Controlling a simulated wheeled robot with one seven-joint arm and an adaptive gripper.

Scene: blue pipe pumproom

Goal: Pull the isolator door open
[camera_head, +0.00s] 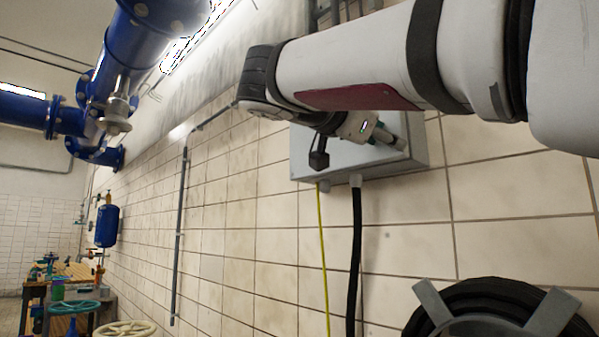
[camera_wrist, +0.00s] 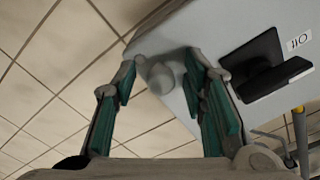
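The isolator is a grey box (camera_head: 415,145) on the tiled wall, partly hidden behind my arm in the head view. Its grey face also shows in the wrist view (camera_wrist: 225,35), with a black switch handle (camera_wrist: 265,65) beside an "Off" label (camera_wrist: 298,42). The black handle hangs at the box's left part in the head view (camera_head: 318,158). My gripper (camera_head: 397,141) is in front of the box's right part. In the wrist view its teal-padded fingers (camera_wrist: 162,72) are apart, with a pale round knob (camera_wrist: 161,80) between them near the box edge. Contact with the knob cannot be told.
A yellow cable (camera_head: 323,260) and a thick black cable (camera_head: 356,265) run down from the box. A black hose reel (camera_head: 480,308) is at the lower right. Blue pipes (camera_head: 150,35) and a bench with valves (camera_head: 70,290) are at the left.

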